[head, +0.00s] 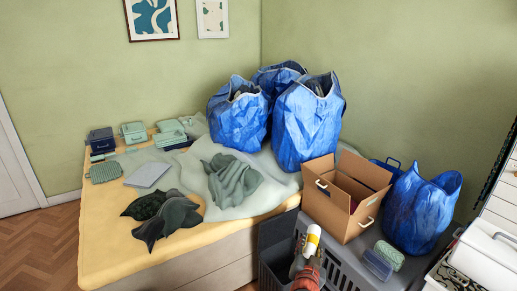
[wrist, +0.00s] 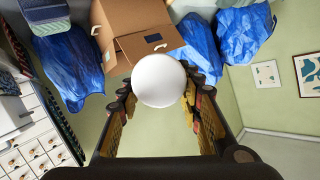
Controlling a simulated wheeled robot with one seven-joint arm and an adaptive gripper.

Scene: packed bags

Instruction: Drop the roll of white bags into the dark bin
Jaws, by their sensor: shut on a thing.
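The roll of white bags (head: 312,240) is upright in my gripper in the head view, white with a yellow band. In the wrist view the roll (wrist: 160,80) shows as a white round end between the two fingers. My gripper (head: 307,264) is shut on it; the fingers (wrist: 160,96) press at its left and right sides. The dark bin (head: 263,268) stands at the bottom centre of the head view, just left of my gripper and partly cut off by the picture edge. The roll appears above the bin's right side; its exact height is unclear.
A grey slatted crate (head: 345,268) stands right of the bin, with an open cardboard box (head: 335,213) and small cases (head: 378,263) on top. Several blue bags (head: 307,125) stand behind. A bed (head: 110,255) with clothes and cases is at left. A white drawer unit (head: 490,255) is at right.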

